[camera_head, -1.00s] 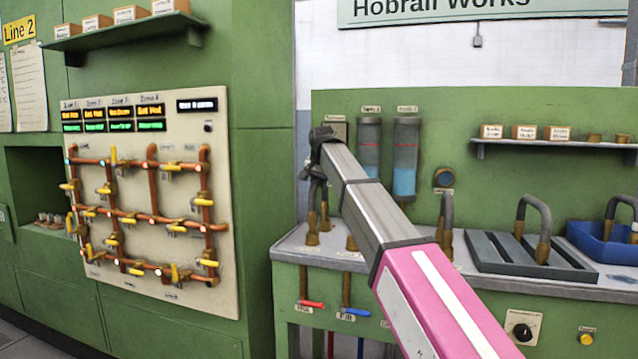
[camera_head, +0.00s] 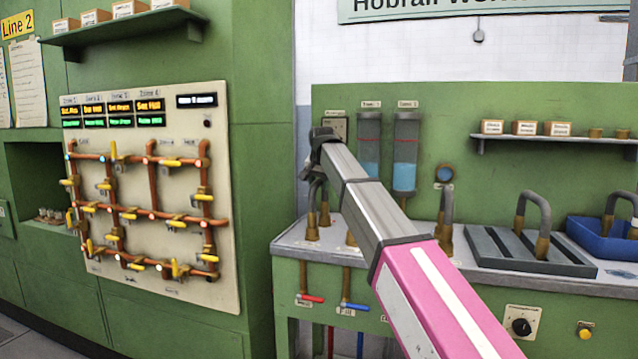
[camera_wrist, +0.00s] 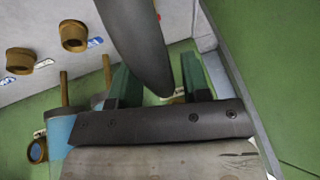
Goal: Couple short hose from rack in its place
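My gripper (camera_head: 318,150) is above the left part of the bench, at the end of my raised arm. In the wrist view its two green fingers (camera_wrist: 158,82) stand apart. A dark grey hose (camera_wrist: 138,40) comes down from the top and ends its visible run by the gap between them; I see no clear grip on it. In the head view a hose with brass ends (camera_head: 313,228) stands upright on the bench below my gripper, its top partly hidden. Another arched hose (camera_head: 540,205) stands in a grey slotted rack (camera_head: 490,252) to the right.
Brass sockets (camera_wrist: 74,36) with labels show in the wrist view. Two tubes of blue liquid (camera_head: 405,170) hang behind the bench. A blue bin (camera_head: 590,240) with a hose is at right. Red (camera_head: 312,298) and blue (camera_head: 354,307) valve handles are on the bench front. A pipe panel (camera_head: 150,200) stands left.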

